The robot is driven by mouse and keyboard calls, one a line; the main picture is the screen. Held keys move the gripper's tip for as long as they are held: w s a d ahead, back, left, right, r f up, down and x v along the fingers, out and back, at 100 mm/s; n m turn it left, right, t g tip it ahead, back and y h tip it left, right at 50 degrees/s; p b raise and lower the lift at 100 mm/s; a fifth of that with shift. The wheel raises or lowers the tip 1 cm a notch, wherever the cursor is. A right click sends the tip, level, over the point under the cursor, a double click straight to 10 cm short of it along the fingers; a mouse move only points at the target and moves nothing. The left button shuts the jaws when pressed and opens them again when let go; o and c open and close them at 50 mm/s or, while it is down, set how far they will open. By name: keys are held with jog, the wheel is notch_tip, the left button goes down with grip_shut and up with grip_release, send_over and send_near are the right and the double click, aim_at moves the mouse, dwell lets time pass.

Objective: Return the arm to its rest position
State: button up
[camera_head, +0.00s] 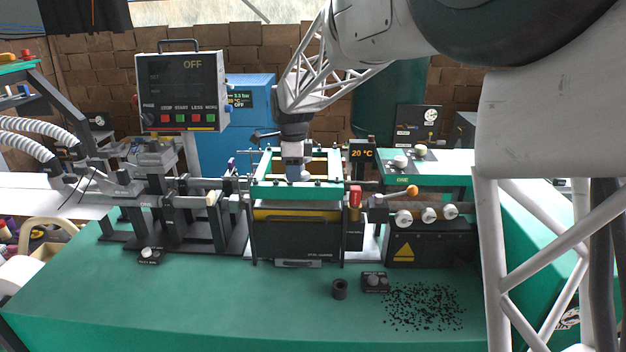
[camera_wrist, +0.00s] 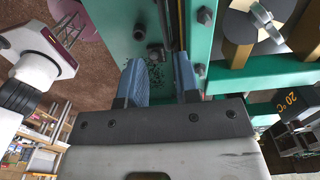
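My gripper (camera_head: 297,174) is at the middle of the machine, pointing down at the green frame (camera_head: 262,190). In the wrist view my gripper (camera_wrist: 159,62) has its two blue fingers apart, with nothing held between them. The green bench top with black specks (camera_wrist: 156,76) shows beyond the gap. My arm reaches in from the upper right of the head view and bends down through a white lattice link. Whether the fingertips touch the frame cannot be told.
A control panel reading OFF (camera_head: 181,92) stands at left. A 20 °C display (camera_head: 361,152) and a row of white knobs (camera_head: 427,215) are right of the frame. A dark ring (camera_head: 340,289) and black pellets (camera_head: 425,306) lie in front.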

jog(key=s+d+r+n+t, duration=0.1)
jog(key=s+d+r+n, duration=0.25)
jog(key=s+d, duration=0.65)
jog(key=s+d+r+n, duration=0.2)
jog(key=s+d+n, duration=0.3)
jog(key=s+d, duration=0.45)
jog(key=s+d+f+n, duration=0.2)
jog(key=s+n, duration=0.1)
jog(key=s, duration=0.5)
jog(key=s+d+f+n+t, duration=0.1)
jog(key=s+d+f+n, duration=0.1)
jog(key=s, duration=0.6)
jog(key=s+d+f+n, duration=0.2)
jog(key=s+d+n, duration=0.1)
jog(key=s, duration=0.4)
jog(key=shift+s+n+t, duration=0.3)
jog(key=shift+s+n, duration=0.1)
jog(key=shift+n, duration=0.15)
jog(key=shift+r, duration=0.1)
